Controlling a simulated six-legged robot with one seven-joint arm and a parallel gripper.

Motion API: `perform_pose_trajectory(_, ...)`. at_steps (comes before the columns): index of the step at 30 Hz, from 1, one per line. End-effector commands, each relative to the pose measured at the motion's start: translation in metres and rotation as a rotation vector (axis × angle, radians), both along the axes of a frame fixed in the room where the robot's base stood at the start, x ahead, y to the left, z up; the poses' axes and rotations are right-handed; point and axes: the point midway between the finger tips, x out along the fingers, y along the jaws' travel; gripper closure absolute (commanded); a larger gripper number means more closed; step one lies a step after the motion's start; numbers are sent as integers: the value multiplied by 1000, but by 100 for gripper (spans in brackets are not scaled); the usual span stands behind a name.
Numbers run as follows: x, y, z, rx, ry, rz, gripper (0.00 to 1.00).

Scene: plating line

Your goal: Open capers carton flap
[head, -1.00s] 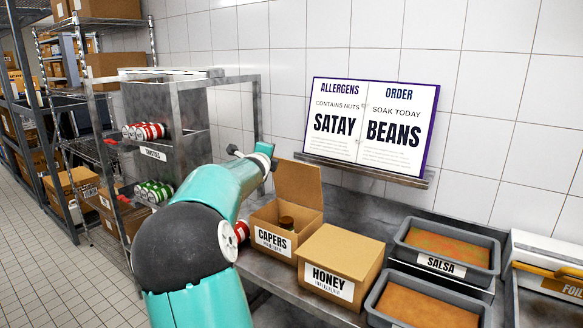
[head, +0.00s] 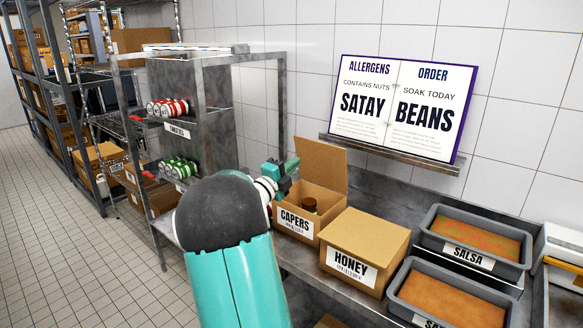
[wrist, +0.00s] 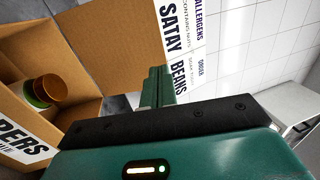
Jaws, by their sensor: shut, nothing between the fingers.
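The capers carton (head: 293,226) stands on the steel counter at the left of the honey carton, its label facing front. Its flap (head: 321,164) stands raised at the back, and the top is open. A brown-lidded jar (head: 310,206) shows inside; the wrist view shows a brown lid (wrist: 50,87) and a green one beside it. My gripper (head: 285,166) is over the carton's left back side, beside the raised flap. In the wrist view the shut, empty fingers (wrist: 155,88) are close to the flap (wrist: 122,50); I cannot tell if they touch it.
The closed honey carton (head: 362,247) stands right of the capers carton. Two grey salsa trays (head: 463,262) are further right. An open book (head: 394,108) rests on a wall ledge. A steel rack (head: 200,128) with cans stands at the left.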

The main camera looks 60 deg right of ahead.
Motion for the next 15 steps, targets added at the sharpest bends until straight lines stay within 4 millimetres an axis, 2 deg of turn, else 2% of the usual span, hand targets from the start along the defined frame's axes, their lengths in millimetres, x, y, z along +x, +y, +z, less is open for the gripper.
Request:
perform_pose_trajectory(9, -12, -64, 14, -2, -1, -4, 100)
perform_pose_trajectory(15, -15, -92, 20, -1, 0, -3, 100)
